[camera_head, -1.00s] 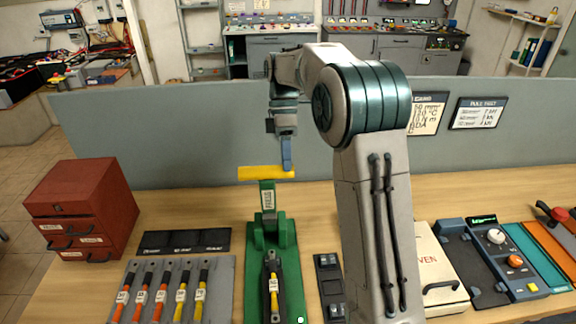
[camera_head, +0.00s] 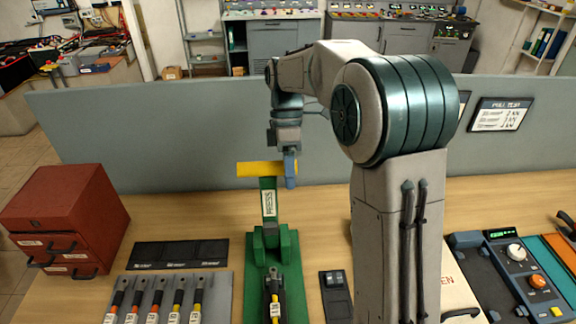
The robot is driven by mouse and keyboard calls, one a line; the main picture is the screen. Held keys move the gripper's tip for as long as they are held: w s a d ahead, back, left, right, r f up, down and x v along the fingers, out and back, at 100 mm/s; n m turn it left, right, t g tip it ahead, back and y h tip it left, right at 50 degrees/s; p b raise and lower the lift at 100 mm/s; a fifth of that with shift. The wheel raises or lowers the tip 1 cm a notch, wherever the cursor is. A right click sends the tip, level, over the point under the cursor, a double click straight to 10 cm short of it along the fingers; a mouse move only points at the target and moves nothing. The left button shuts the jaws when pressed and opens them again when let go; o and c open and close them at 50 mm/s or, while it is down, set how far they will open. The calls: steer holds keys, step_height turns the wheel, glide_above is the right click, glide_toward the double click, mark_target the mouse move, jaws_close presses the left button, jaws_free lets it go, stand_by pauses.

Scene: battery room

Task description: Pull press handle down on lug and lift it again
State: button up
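The green press (camera_head: 289,270) stands on the table in the middle, with a plate marked PRESS on its upright lever. The yellow press handle (camera_head: 258,169) lies crosswise on top of the lever, in the raised position. A lug on a dark cable with a yellow band (camera_head: 274,292) lies in the press base; its lower part is cut off by the picture edge. My gripper (camera_head: 290,172) points down at the right end of the handle. Its blue finger overlaps that end; I cannot tell whether it grips the handle or only touches it.
A red drawer box (camera_head: 62,212) stands at the left. A rack (camera_head: 220,292) with several cables and a black tray (camera_head: 180,253) are left of the press. A dark block (camera_head: 335,296) is to its right. A grey partition (camera_head: 150,135) runs behind.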

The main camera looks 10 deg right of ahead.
steer(key=shift+w+d+f, duration=0.1)
steer(key=shift+w+f, duration=0.05)
steer(key=shift+w, duration=0.45)
steer(key=shift+w+d+f, duration=0.1)
steer(key=shift+w+f, duration=0.05)
steer(key=shift+w, duration=0.4)
steer(key=shift+s+a+r, duration=0.15)
steer(key=shift+s+r, duration=0.1)
steer(key=shift+s, duration=0.4)
steer(key=shift+w+f, duration=0.1)
steer(key=shift+w, duration=0.2)
steer(key=v, duration=1.2)
steer(key=shift+s+f, duration=0.1)
